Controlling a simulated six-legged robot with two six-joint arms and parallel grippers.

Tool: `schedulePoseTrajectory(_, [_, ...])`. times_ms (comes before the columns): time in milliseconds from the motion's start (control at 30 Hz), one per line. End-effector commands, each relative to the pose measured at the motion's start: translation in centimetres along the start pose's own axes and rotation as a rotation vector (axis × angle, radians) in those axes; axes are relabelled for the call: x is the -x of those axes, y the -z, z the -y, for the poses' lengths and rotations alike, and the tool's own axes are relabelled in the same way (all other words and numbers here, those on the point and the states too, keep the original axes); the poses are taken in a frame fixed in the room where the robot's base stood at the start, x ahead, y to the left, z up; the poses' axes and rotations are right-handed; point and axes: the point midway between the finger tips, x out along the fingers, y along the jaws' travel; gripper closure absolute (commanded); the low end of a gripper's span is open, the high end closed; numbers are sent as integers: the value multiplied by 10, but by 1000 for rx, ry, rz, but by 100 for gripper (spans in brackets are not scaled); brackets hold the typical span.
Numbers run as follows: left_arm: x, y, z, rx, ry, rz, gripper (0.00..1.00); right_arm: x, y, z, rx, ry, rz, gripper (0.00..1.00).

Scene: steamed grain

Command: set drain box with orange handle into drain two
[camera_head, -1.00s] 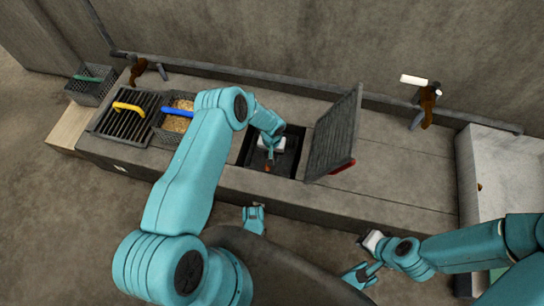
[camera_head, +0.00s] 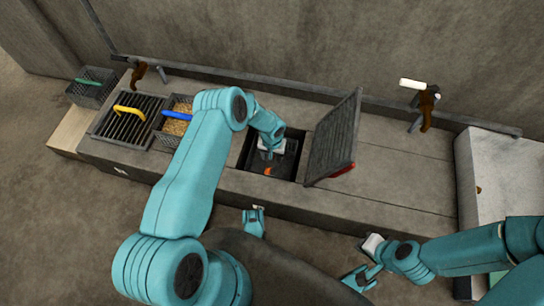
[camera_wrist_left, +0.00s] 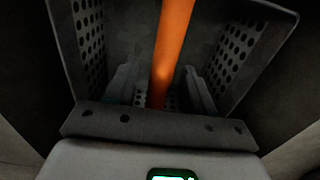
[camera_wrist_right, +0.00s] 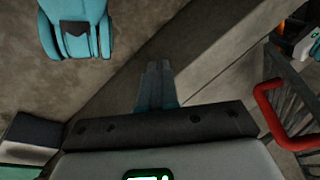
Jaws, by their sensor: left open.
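The drain box with the orange handle (camera_head: 268,171) sits down in the open, dark-walled drain (camera_head: 245,156) at the middle of the counter. In the left wrist view its perforated grey walls (camera_wrist_left: 238,55) surround the orange handle (camera_wrist_left: 170,45). My left gripper (camera_head: 267,155) is over the box, its fingers open on both sides of the handle and apart from it. No number shows on the drain. My right gripper (camera_wrist_right: 155,75) is empty, with its fingers together, in front of the counter.
A grate lid with a red handle (camera_head: 333,140) stands raised right of the drain. Left are a grain basket with a blue handle (camera_head: 178,115) and a closed grate with a yellow handle (camera_head: 128,111). A green-handled box (camera_head: 92,87) stands far left. A sink (camera_head: 490,165) is at right.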

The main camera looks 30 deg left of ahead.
Motion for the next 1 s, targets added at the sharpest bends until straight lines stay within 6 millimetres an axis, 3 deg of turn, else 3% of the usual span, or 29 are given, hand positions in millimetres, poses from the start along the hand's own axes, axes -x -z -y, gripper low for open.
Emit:
schedulePoseTrajectory(33, [20,1,0,0,0,-2,47,12,-3,4,-3,0,14,100])
schedulePoseTrajectory(300, [80,0,0,0,0,-1,47,38,-20,12,-18,-3,81,100])
schedulePoseTrajectory(600, [104,-9,-7,-11,-27,9,47,44,-25,15,-17,-3,96,100])
schedulePoseTrajectory(733, [109,-50,-34,-43,-141,38,47,43,-25,15,-17,-3,97,100])
schedulePoseTrajectory(900, [132,-128,-68,-58,-312,49,47,43,-25,15,-16,-3,96,100])
schedulePoseTrajectory(1000, [149,-170,-75,-49,-358,38,47,43,-25,15,-16,-3,96,100])
